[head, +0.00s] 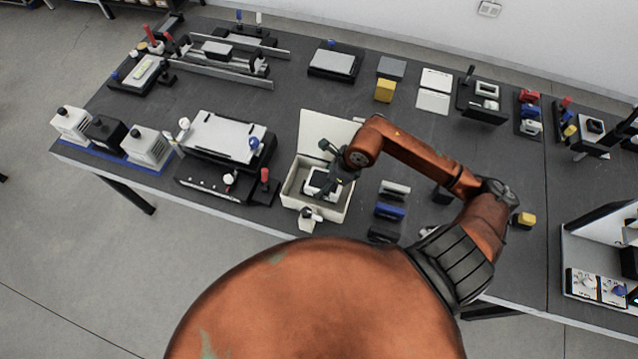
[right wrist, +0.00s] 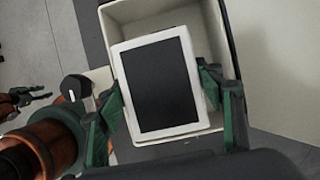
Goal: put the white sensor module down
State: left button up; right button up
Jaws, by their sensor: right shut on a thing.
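The white sensor module (right wrist: 157,84), a white-framed block with a dark face, is between the fingers of my right gripper (right wrist: 162,108). My right gripper also shows in the head view (head: 328,172), shut on the module's sides. The module (head: 318,183) is over the opening of a cream box (head: 290,191) and slightly tilted to the box in the wrist view. I cannot tell whether it touches the box floor. My left gripper is outside the head view; a small dark claw shape at the wrist view's left edge (right wrist: 22,100) may be it.
The box's open lid (head: 328,128) stands behind it. A fixture with a white plate (head: 222,136) and a red-handled part (head: 265,180) are close on the left. Black, blue and grey blocks (head: 390,211) lie to the right. Bare dark table shows left of the lid.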

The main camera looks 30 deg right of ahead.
aim_at(320, 181)
jog(key=shift+w+f, duration=1.15)
jog(key=shift+f, duration=0.1)
jog(key=shift+w+a+f, duration=0.1)
jog(key=shift+w+f, duration=0.2)
jog(key=shift+f, duration=0.2)
notch_tip(320, 181, down, 2)
jog(key=shift+f, duration=0.3)
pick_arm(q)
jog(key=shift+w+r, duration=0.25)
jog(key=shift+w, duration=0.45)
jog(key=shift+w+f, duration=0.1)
pick_arm(e)
jog(key=shift+f, duration=0.1)
jog(key=shift+f, duration=0.4)
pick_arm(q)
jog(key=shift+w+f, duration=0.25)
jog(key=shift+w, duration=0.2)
pick_arm(e)
jog(key=o, duration=1.4)
